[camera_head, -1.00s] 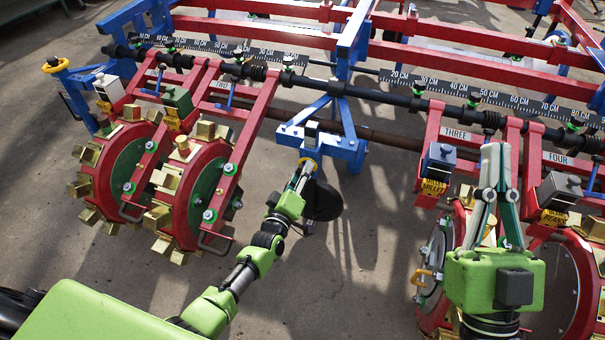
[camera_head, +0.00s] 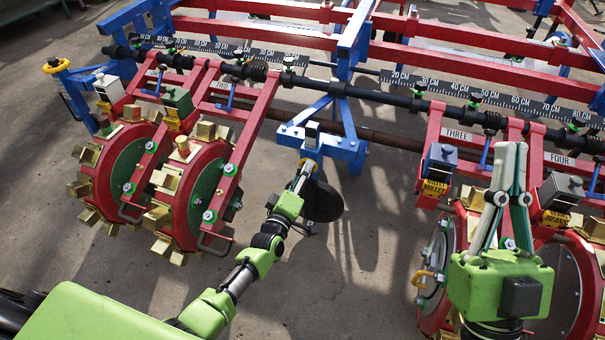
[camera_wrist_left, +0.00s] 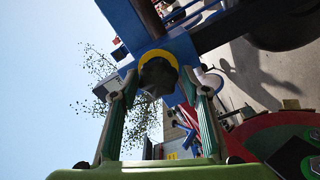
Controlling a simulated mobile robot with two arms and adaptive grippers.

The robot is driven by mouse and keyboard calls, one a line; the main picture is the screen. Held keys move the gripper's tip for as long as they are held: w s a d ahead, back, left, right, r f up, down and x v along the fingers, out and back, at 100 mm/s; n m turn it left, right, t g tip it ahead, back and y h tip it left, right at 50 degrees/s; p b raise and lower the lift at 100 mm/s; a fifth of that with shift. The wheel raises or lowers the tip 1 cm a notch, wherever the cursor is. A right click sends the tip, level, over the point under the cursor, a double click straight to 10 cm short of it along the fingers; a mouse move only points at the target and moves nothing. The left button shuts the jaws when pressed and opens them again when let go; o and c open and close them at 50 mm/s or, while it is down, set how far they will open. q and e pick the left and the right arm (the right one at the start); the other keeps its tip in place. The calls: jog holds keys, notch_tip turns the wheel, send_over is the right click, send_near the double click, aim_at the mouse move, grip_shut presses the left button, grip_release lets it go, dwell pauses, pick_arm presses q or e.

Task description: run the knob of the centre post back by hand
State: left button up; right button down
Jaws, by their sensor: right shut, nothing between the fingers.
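The blue centre post (camera_head: 316,140) stands mid-picture in the head view, with a yellow ring low on it. My left gripper (camera_head: 305,172) is up against that ring, and its fingers are too small to make out there. In the left wrist view, a dark faceted knob (camera_wrist_left: 158,76) sits in front of a yellow ring (camera_wrist_left: 150,55). My left gripper's fingertips (camera_wrist_left: 160,85) lie on either side of the knob; I cannot tell if they touch it. My right gripper (camera_head: 510,148) is shut and empty, raised in front of units three and four.
Red planter units with brass-coloured blocks (camera_head: 185,195) stand left of the post. Further units (camera_head: 450,240) stand right, close to my right gripper. A black disc (camera_head: 322,202) hangs behind my left gripper. A scale bar (camera_head: 430,85) crosses behind. Bare floor (camera_head: 365,270) lies between.

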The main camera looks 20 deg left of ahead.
dwell(0.3)
pick_arm(q)
jog(key=s, duration=1.2)
jog(key=shift+a, duration=0.25)
